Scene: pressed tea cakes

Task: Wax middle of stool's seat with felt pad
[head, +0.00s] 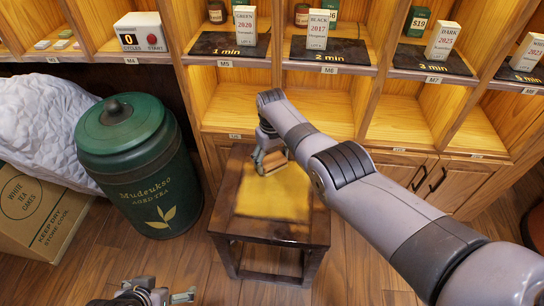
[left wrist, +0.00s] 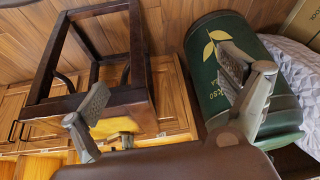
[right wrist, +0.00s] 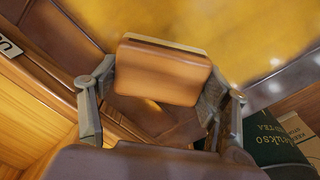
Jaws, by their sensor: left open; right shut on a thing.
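The dark wooden stool (head: 225,215) stands in the middle of the head view. A glossy yellow area (head: 270,200) covers much of its seat, with dark wood around it. My right gripper (head: 271,162) is over the seat's far part, shut on the felt pad, a tan-brown block (right wrist: 162,72) with a paler edge. In the right wrist view the pad is in front of the yellow area; I cannot tell if it touches the seat. My left gripper (head: 155,297) is open and empty at the bottom edge, apart from the stool. The stool also shows in the left wrist view (left wrist: 145,70).
A green tea canister (head: 140,165) stands left of the stool, beside a cardboard box (head: 35,215) and a pale cloth bundle (head: 45,115). Wooden shelves (head: 320,105) with labelled boxes and dark mats rise behind. The floor in front of the stool is mostly clear.

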